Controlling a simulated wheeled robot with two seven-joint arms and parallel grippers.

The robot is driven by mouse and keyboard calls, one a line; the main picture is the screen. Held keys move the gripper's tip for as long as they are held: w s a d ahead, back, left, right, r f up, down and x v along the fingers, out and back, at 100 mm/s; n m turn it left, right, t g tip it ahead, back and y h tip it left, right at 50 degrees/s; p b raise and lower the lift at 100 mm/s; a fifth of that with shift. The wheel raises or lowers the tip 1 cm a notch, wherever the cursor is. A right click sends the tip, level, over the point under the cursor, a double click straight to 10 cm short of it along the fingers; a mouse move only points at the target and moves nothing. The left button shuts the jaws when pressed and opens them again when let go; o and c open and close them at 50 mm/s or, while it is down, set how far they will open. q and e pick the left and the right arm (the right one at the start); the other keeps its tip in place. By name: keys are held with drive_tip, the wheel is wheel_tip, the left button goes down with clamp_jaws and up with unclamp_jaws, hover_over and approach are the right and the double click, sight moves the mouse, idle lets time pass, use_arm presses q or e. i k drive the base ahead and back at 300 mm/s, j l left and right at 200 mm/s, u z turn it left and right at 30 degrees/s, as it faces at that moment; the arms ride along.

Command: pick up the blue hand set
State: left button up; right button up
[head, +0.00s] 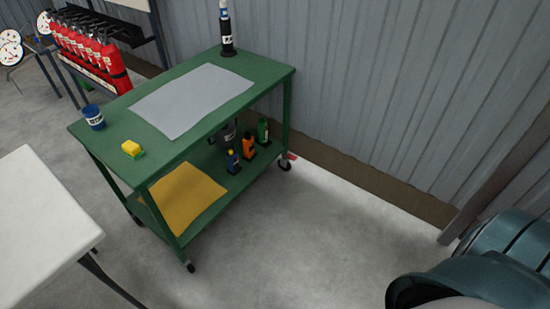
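I cannot make out a blue hand set in the head view. A small blue tin (94,118) with a white label stands on the left end of the green cart's top (210,125). A bottle with a blue label (233,162) stands on the cart's lower shelf. Neither looks like a hand set. Neither of my grippers shows.
Red extinguishers (100,55) stand at upper left. A white table (40,225) is at left. A dark teal rounded object (480,265) fills the lower right. Floor between is clear.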

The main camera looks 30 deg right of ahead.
sight(234, 167)
drive_tip(key=z, duration=0.55)
drive_tip(key=i+l+u, duration=0.15)
drive_tip(key=u, duration=0.25)
drive_tip(key=i+l+u, duration=0.1)
drive_tip(key=u, duration=0.3)
drive_tip(key=i+l+u, duration=0.15)
drive_tip(key=l, duration=0.2)
drive_tip(key=i+l+u, duration=0.1)
drive_tip(key=l, duration=0.3)
drive_tip(key=i+l+u, duration=0.15)
drive_tip(key=l, duration=0.2)
drive_tip(key=i+l+u, duration=0.1)
drive_tip(key=l, duration=0.3)
drive_tip(key=i+l, duration=0.1)
drive_tip(key=l, duration=0.3)
drive_tip(key=i+l, duration=0.15)
drive_tip(key=l, duration=0.3)
drive_tip(key=i+l, duration=0.1)
drive_tip(key=l, duration=0.3)
drive_tip(key=i+l, duration=0.1)
drive_tip(key=l, duration=0.35)
drive_tip(key=i+u, duration=0.05)
